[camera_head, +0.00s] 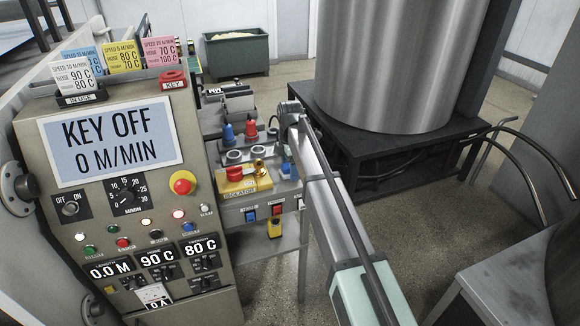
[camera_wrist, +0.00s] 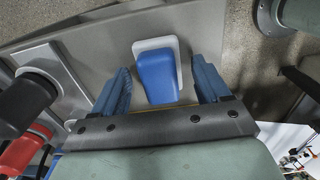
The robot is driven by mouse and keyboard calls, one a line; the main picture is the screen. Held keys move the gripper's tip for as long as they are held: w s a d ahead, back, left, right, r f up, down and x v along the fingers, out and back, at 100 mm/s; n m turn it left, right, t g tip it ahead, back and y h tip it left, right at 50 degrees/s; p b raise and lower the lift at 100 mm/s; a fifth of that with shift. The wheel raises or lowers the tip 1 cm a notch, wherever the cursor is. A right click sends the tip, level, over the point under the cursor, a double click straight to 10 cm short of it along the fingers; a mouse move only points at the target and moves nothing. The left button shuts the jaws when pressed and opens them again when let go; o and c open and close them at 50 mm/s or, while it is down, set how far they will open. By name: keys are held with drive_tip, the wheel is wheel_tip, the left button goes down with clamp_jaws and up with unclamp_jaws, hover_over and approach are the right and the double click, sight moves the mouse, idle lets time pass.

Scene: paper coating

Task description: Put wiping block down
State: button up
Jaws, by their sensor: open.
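The wiping block (camera_wrist: 157,77) shows in the wrist view as a blue handle on a white pad. It rests on the grey metal surface (camera_wrist: 205,28). My gripper (camera_wrist: 161,82) is open, with one blue finger on either side of the block and a visible gap to each. In the head view my arm reaches in from the lower right to the side table. There a small blue part shows below my wrist, too small to tell block from finger.
A red bottle (camera_head: 251,129) and a blue bottle (camera_head: 229,134) stand on the side table. The yellow isolator box (camera_head: 243,182) is at its front. The control panel (camera_head: 110,160) reads KEY OFF at left. A large metal drum (camera_head: 395,65) stands behind.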

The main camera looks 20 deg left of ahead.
drive_tip(key=shift+r, duration=0.1)
wheel_tip(320, 180, up, 12)
idle(0.5)
idle(0.5)
